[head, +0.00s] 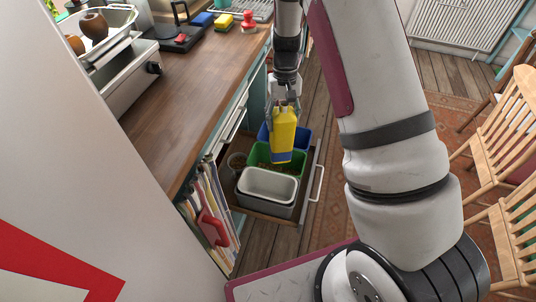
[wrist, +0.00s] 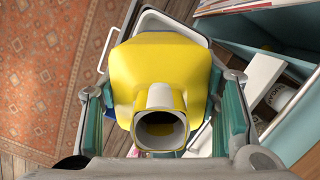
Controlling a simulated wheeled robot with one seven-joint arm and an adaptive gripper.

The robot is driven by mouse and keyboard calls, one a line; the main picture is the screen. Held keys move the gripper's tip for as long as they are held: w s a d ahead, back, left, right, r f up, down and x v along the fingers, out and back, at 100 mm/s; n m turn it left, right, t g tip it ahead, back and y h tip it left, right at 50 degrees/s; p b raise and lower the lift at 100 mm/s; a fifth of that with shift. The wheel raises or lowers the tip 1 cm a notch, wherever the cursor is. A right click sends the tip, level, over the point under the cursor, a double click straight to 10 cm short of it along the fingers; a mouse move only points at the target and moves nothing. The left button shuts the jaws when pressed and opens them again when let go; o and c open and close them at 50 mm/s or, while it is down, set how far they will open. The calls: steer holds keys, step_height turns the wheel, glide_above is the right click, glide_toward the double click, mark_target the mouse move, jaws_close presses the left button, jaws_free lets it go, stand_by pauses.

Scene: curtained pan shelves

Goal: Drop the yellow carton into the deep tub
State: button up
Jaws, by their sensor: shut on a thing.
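My gripper (head: 284,106) is shut on the yellow carton (head: 284,133) and holds it in the air over an open drawer. In the wrist view the carton (wrist: 160,65) fills the middle between my fingers, its round open-looking neck toward the camera. The drawer holds a white-grey tub (head: 266,200) nearest the camera, a green tub (head: 259,150) behind it and a blue tub (head: 304,137) at the back. In the head view the carton hides parts of the green and blue tubs. I cannot tell which tub is deepest. The carton's height above them is unclear.
The drawer (head: 285,221) is pulled out below the wooden counter (head: 200,85), its handle (head: 317,184) on the right. A rack of files or books (head: 207,205) stands at its near left. Wooden chairs (head: 510,120) are at the right; floor lies clear between.

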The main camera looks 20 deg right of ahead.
steer(key=w+a+f+m+b, duration=0.1)
steer(key=f+m+b, duration=0.1)
steer(key=f+b, duration=0.6)
steer(key=w+a+f+m+b, duration=0.2)
steer(key=f+b, duration=0.6)
steer(key=f, duration=0.8)
steer(key=shift+f+m, duration=0.2)
steer(key=shift+m, duration=0.1)
steer(key=shift+a, duration=0.1)
steer(key=o, duration=1.1)
step_height(320, 180, up, 12)
steer(key=w, duration=0.1)
steer(key=shift+w+d, duration=0.2)
steer(key=shift+d, duration=0.25)
